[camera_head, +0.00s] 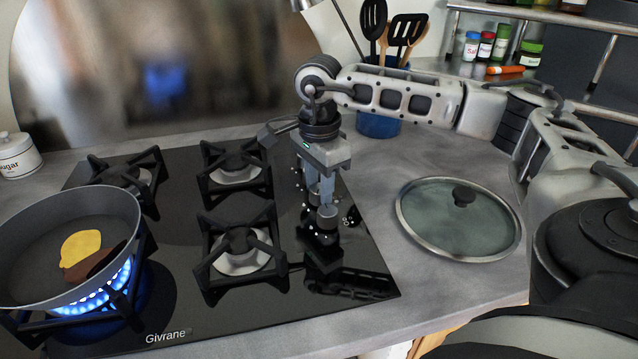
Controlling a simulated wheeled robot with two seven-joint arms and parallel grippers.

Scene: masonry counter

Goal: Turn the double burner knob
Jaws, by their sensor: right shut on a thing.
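The black glass cooktop (190,215) has a column of dark burner knobs near its right edge. My right gripper (322,198) reaches down over this column, its fingers shut on a burner knob. The gripper hides part of that knob, and I cannot tell its marking or angle. Another knob (327,218) stands just in front of the fingers. The front left burner burns with a blue flame (108,290) under a grey pan (35,240) holding a yellow and a brown piece of food. The other visible burners show no flame. My left gripper is not in view.
A glass lid (455,228) lies on the counter right of the cooktop. A blue utensil holder (378,125) stands behind my right arm. Spice jars (486,46) sit on a shelf at the back right. A sugar jar (18,155) is at far left.

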